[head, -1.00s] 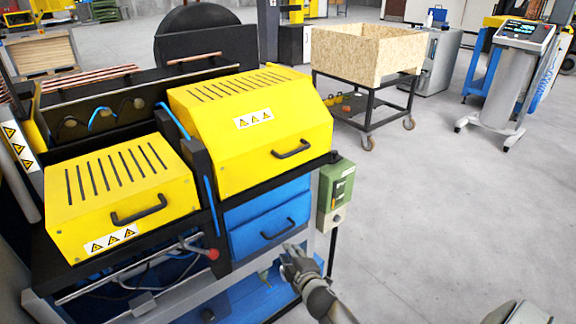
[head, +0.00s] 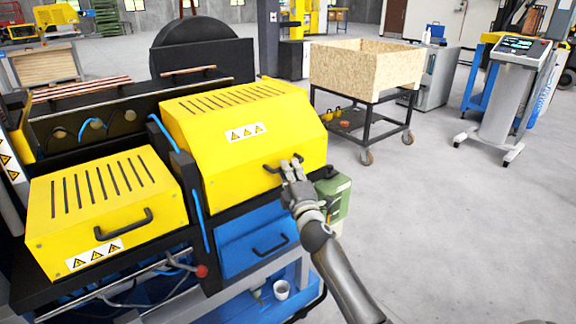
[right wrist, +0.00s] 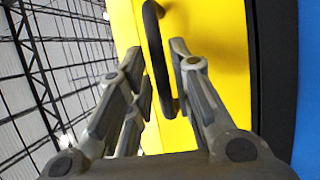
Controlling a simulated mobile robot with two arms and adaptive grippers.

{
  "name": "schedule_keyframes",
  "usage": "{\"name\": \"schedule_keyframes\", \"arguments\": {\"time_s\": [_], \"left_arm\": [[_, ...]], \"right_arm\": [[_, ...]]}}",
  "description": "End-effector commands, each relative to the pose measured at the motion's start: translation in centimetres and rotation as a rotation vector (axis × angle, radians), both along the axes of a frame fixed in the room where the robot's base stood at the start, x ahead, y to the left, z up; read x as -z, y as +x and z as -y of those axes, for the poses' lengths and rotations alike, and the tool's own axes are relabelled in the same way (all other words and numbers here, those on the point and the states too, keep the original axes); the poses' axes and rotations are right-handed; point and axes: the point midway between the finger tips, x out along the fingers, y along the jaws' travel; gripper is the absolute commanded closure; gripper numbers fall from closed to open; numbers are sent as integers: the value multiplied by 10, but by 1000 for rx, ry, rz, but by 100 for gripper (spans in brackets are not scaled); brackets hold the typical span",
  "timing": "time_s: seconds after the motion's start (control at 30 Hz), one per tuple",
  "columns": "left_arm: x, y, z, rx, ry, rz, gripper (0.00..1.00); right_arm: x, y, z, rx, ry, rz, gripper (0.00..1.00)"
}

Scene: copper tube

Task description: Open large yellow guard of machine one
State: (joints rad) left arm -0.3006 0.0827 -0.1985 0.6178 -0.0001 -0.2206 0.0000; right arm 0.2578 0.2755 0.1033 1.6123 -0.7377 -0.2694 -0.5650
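The large yellow guard (head: 240,125) of the machine is down, with slots on top and a warning label on its sloped front. Its black handle (head: 272,168) is partly hidden behind my right gripper (head: 292,172). In the right wrist view the handle (right wrist: 153,40) stands in front of the yellow panel (right wrist: 200,25), its lower end between the spread fingers of my right gripper (right wrist: 162,75). The fingers are open and not closed on the handle. My left gripper is not in view.
A smaller yellow guard (head: 105,205) with its own handle sits at the left. A blue drawer (head: 250,240) is below the large guard, with a green box (head: 332,195) beside it. A wooden bin on a cart (head: 365,65) stands behind.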

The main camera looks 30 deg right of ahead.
Motion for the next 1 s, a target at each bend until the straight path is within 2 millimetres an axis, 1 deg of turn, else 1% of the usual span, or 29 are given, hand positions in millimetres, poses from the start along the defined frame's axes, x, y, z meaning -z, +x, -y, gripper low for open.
{"name": "schedule_keyframes", "arguments": {"time_s": [0.03,0.1,0.2,0.33,0.57,0.6,0.77,1.0], "left_arm": [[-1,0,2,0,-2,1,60],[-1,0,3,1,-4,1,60],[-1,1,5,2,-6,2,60],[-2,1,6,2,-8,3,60],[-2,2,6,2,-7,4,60],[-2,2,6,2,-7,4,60],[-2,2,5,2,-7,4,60],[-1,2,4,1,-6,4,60]], "right_arm": [[-2,6,2,1,0,0,79],[-3,13,5,1,0,0,79],[-4,20,7,1,0,1,79],[-4,23,8,0,0,-1,79],[-4,24,8,0,0,-1,79],[-4,24,8,0,0,-1,80],[-4,24,8,0,0,-1,100],[-3,24,8,0,0,-1,100]]}}
